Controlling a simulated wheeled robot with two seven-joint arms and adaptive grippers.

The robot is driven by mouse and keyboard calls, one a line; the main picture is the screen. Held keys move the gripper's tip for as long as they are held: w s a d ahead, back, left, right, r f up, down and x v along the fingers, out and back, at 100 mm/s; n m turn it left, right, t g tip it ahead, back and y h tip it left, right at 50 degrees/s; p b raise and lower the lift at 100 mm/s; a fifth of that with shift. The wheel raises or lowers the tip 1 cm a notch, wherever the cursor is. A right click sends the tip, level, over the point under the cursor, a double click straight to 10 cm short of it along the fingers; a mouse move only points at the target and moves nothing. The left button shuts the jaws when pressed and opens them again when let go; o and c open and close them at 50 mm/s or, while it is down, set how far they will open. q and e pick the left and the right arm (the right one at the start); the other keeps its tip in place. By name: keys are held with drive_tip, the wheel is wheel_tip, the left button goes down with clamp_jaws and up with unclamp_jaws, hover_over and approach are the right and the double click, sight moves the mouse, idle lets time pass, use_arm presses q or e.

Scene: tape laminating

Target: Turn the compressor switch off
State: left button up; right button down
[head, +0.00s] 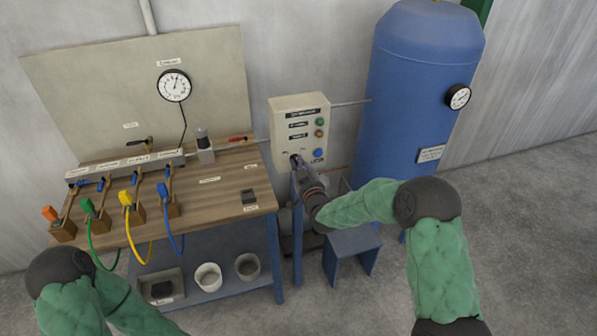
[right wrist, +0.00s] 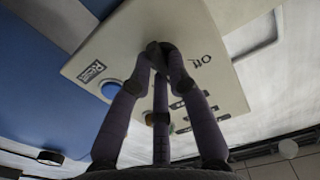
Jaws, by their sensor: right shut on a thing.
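The cream control box (head: 284,116) is on the wall beside the blue tank, with dark labels, a few round buttons and a switch at its lower left. My right gripper (head: 296,163) reaches that lower left corner. In the right wrist view its fingers (right wrist: 160,54) are shut together on the switch, against the panel face. The fingers hide the switch, so I cannot tell which way it is turned. The printed word "Off" (right wrist: 200,60) shows to the right of the fingertips. My left arm shows at lower left in the head view, with its gripper out of the picture.
The blue tank (head: 412,105) with a gauge (head: 458,97) stands right of the box. A wooden workbench (head: 222,188) with coloured hoses is to the left. A small blue stool (head: 352,242) stands below my right forearm. Floor at right is clear.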

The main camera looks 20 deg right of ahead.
drive_tip(key=shift+r+n+b, duration=0.15)
drive_tip(key=shift+n+b, duration=2.25)
drive_tip(key=shift+n, duration=2.5)
drive_tip(key=c, duration=1.2)
unclamp_jaws()
drive_tip(key=shift+s, duration=0.1)
drive_tip(key=s, duration=1.2)
drive_tip(key=shift+d, duration=0.15)
